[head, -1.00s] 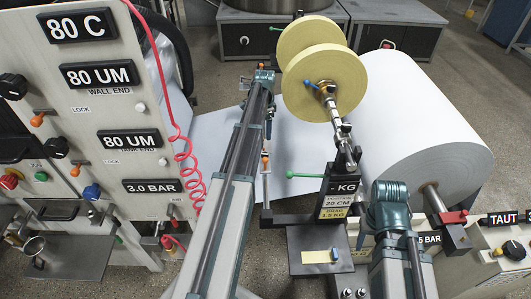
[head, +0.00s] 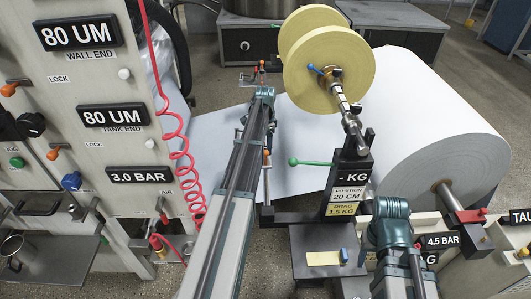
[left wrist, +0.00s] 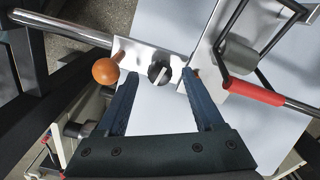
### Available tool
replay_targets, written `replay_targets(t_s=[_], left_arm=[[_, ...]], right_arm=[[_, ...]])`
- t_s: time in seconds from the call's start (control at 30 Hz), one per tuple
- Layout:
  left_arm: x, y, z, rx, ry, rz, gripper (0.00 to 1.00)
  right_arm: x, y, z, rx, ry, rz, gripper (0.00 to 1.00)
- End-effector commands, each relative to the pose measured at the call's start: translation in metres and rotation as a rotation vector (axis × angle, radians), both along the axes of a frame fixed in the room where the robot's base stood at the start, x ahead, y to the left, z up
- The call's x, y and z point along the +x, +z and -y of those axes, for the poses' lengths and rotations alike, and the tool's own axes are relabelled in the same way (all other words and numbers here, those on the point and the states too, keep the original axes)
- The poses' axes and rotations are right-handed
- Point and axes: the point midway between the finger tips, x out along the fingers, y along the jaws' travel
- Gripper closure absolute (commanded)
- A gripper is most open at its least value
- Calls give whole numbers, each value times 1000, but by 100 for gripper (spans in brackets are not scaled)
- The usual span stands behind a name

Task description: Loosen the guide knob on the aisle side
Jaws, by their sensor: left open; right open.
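In the left wrist view a round black knob (left wrist: 160,73) with a pale pointer mark sits on a bright metal plate (left wrist: 137,52). An orange ball handle (left wrist: 105,71) is to its left. My left gripper (left wrist: 159,76) is open, its blue fingers on either side of the knob in the picture; I cannot tell whether they touch it. The fingers and the knob are not clearly seen in the head view, where my left arm (head: 232,195) reaches forward. My right arm (head: 392,232) shows at the lower right of the head view, but its gripper is not in view.
A white paper roll (head: 430,125) and yellow tape reels (head: 330,72) stand right of my left arm. A control cabinet (head: 110,190) with a coiled red hose (head: 182,145) is on the left. A green-tipped lever (head: 310,161) and a red grip (left wrist: 254,92) are nearby.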

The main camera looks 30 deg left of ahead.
Motion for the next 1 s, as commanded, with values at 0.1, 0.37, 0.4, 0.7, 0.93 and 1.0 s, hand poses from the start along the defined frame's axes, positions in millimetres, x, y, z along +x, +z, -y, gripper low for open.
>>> replay_targets(t_s=[0.1, 0.37, 0.4, 0.7, 0.93, 1.0], left_arm=[[0, -8, 0, 0, 0, 0, 31], [0, -7, 0, 0, 0, 0, 31], [0, -7, 0, 0, 0, 0, 38], [0, -7, 0, 0, 0, 0, 92], [0, -7, 0, 0, 2, 0, 100], [0, -7, 0, 0, 9, 0, 100]], right_arm=[[0, -8, 0, 0, 0, 0, 50], [0, -7, 0, 0, 0, 0, 50], [0, -7, 0, 0, 0, 0, 50], [0, -7, 0, 0, 0, 0, 50], [0, -7, 0, 0, 0, 0, 50], [0, -7, 0, 0, 0, 0, 50]])
